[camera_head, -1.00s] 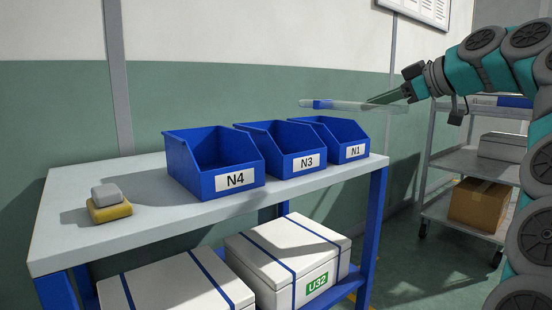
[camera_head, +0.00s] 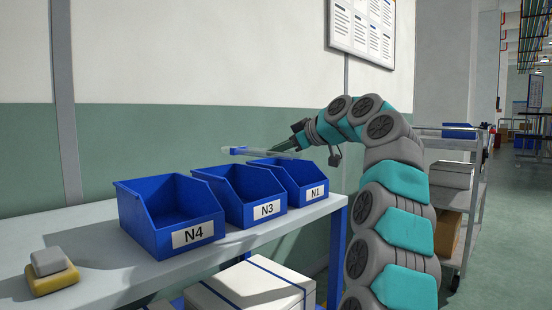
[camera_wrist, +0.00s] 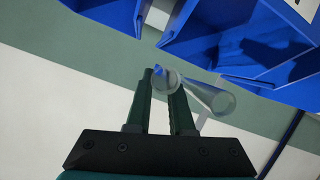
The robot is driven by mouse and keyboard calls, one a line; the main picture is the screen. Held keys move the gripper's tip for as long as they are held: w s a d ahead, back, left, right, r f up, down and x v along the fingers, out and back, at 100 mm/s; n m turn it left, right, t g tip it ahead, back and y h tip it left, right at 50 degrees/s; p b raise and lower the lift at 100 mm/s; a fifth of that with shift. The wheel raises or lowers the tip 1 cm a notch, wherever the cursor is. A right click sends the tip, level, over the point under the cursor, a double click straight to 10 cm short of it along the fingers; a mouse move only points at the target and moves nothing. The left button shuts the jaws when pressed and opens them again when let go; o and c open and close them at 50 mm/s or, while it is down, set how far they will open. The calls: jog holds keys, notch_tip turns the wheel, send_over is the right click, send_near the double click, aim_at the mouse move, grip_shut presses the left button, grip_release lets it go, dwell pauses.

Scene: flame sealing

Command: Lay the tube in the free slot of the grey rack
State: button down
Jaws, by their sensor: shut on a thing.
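My gripper (camera_head: 270,152) is shut on the tube (camera_head: 238,151), a clear, slim tube with a blue part towards its left end. It holds the tube roughly level, above and behind the blue bins. In the wrist view the dark fingers (camera_wrist: 165,80) close on the tube (camera_wrist: 213,98), whose wide clear end points to the lower right. The part of the tube between the fingers is partly hidden. I cannot see the grey rack in any view.
Blue bins N4 (camera_head: 166,239), N3 (camera_head: 231,210) and N1 (camera_head: 295,193) stand in a row on the pale table (camera_head: 101,261). A grey and yellow block (camera_head: 52,272) lies at its left. A shelf cart (camera_head: 452,146) stands right of my arm, near an open aisle.

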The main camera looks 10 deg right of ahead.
jog(key=shift+w+a, duration=0.2)
jog(key=shift+w, duration=0.1)
jog(key=shift+f+b, duration=0.8)
jog(key=shift+f, duration=0.95)
jog(key=shift+f, duration=0.1)
jog(key=shift+f, duration=0.15)
jog(key=c, duration=0.8)
grip_release()
